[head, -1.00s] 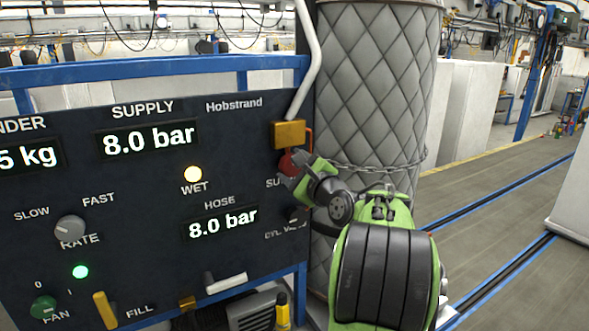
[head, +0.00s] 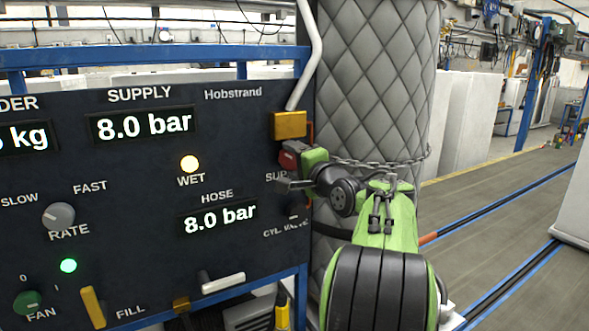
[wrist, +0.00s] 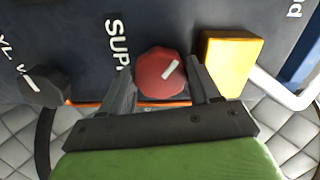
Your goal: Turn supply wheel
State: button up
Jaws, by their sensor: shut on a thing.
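The supply wheel is a red knob with a white pointer mark (wrist: 162,75) on the panel, beside the "SUP..." lettering in the wrist view. In the head view it is mostly hidden behind my gripper, with a red part (head: 290,157) showing below the yellow block. My gripper (wrist: 163,84) has one finger on each side of the red knob and is shut on it. In the head view my gripper (head: 292,168) sits at the panel's right edge. The supply display (head: 142,126) reads 8.0 bar, and the hose display (head: 219,218) also reads 8.0 bar.
A yellow block (wrist: 230,64) with a white pipe is close beside the knob. A black cylinder valve knob (wrist: 43,87) is on its other side. A quilted grey cylinder (head: 375,90) with a chain stands right behind my arm. Open floor lies to the right.

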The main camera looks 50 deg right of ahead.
jog(key=n+b, duration=0.2)
jog(key=n, duration=0.2)
jog(key=shift+f, duration=0.2)
jog(key=shift+n+b, duration=0.65)
jog(key=shift+n, duration=0.95)
jog(key=shift+r, duration=0.1)
jog(key=o, duration=0.8)
jog(key=shift+s, duration=0.1)
jog(key=b+v, duration=0.2)
jog(key=v, duration=1.3)
jog(key=shift+s, duration=0.3)
